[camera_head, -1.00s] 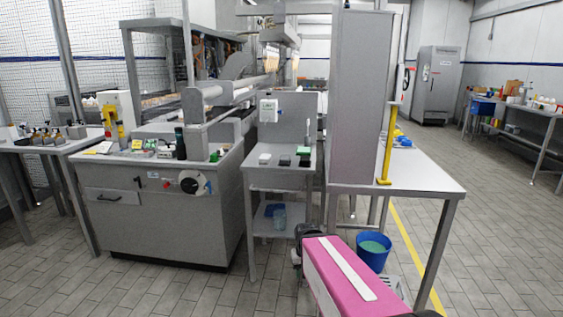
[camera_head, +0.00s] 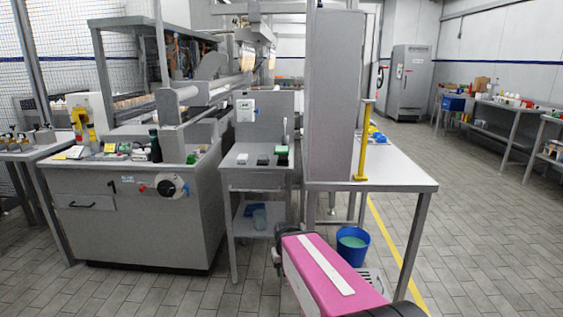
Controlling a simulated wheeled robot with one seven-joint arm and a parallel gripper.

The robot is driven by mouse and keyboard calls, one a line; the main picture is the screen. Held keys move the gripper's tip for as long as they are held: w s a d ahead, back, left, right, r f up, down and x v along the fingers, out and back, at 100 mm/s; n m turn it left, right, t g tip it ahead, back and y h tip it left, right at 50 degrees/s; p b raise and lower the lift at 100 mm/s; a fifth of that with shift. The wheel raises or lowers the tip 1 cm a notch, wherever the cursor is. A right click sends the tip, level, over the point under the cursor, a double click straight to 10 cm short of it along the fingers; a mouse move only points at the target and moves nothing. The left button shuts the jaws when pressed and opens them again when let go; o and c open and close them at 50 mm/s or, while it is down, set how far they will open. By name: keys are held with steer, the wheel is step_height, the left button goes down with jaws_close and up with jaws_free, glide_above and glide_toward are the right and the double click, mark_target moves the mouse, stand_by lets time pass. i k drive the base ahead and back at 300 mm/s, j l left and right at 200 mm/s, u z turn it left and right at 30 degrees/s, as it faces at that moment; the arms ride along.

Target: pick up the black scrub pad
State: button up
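A small dark block, which looks like the black scrub pad (camera_head: 263,160), lies on the top of the narrow grey stand (camera_head: 240,181) in the middle of the view. A white block (camera_head: 242,158) lies to its left. A green item (camera_head: 281,150) with something dark at its front is to its right. The blocks are small in this view, so their texture cannot be made out. My pink arm link shows at the bottom, low and in front of the stand. My gripper is not in view.
A grey machine cabinet (camera_head: 130,222) stands left of the stand. A white-topped table (camera_head: 405,178) with a tall grey panel (camera_head: 333,95) stands right of it. A blue bucket (camera_head: 352,247) is on the floor under that table. Tiled floor is open at the right.

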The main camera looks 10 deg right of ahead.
mark_target(283, 160)
steer(key=z, duration=0.35)
steer(key=i+j+z, duration=0.1)
steer(key=j+z, duration=0.5)
steer(key=z, duration=0.15)
steer(key=j+z, duration=0.65)
steer(key=z, duration=0.15)
